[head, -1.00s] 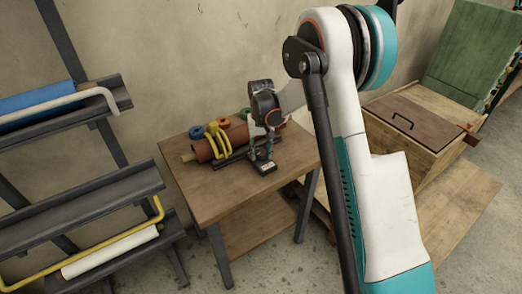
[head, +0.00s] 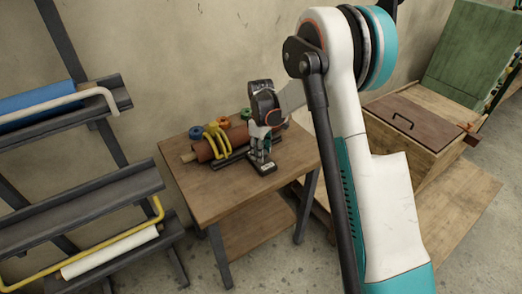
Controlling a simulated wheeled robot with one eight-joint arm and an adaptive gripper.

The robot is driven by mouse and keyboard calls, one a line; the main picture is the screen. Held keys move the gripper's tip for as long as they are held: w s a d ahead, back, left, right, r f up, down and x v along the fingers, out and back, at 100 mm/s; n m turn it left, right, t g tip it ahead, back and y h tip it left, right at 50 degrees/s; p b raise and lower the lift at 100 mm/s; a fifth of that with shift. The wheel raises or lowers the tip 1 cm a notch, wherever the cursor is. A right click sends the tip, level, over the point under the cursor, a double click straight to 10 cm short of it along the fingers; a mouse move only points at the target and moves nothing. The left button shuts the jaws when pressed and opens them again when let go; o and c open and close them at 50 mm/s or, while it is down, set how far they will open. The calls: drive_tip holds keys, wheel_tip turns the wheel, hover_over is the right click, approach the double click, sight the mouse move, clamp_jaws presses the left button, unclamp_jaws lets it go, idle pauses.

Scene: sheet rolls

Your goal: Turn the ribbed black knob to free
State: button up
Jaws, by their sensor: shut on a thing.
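My gripper (head: 261,153) points down over the right front part of a small wooden table. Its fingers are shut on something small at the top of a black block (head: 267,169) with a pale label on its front. The ribbed black knob itself is hidden or too small to make out between the fingers; the place fits it. I cannot read a mark or tell which way the knob is turned.
On the table (head: 215,205) a red-brown roll (head: 205,151) lies behind and left of my gripper, with yellow curved pieces (head: 217,142) over it. A dark rack with rolls (head: 100,190) stands at left. A wooden chest (head: 415,122) stands at right.

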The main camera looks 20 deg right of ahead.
drive_tip(key=shift+n, duration=1.6)
drive_tip(key=o, duration=1.1)
wheel_tip(320, 180, up, 12)
drive_tip(key=shift+r, duration=0.1)
